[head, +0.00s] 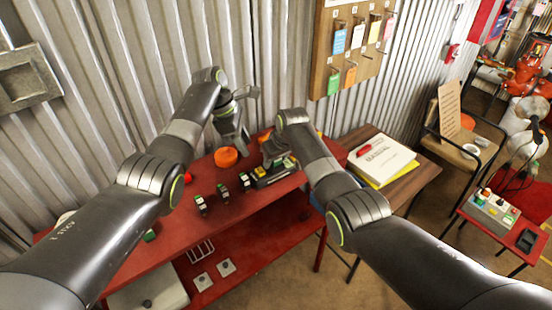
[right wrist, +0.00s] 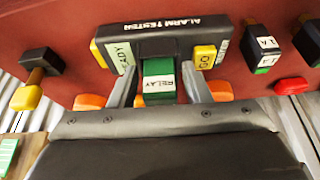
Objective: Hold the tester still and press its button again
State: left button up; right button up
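The alarm tester (head: 272,176) is a dark box on the red bench. In the right wrist view the tester (right wrist: 150,40) appears upside down, with a READY label and a yellow block marked GO (right wrist: 205,57). A green relay (right wrist: 159,75) with a white RELAY label stands at its middle. My right gripper (right wrist: 160,82) has one finger on each side of the relay, with narrow gaps showing. In the head view my right arm partly covers the tester. My left gripper (head: 236,122) hangs above the bench, left of the tester and apart from it; its fingers are unclear.
An orange round thing (head: 226,158) lies below my left gripper. Several small relays, one of them here (head: 201,204), stand left of the tester. A wooden table (head: 413,174) with a manual (head: 381,160) is at the right. A tag board (head: 353,45) hangs on the corrugated wall.

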jog(key=c, duration=0.7)
pick_arm(q)
grip_shut()
pick_arm(e)
jog(key=shift+c, duration=0.3)
dwell(0.8)
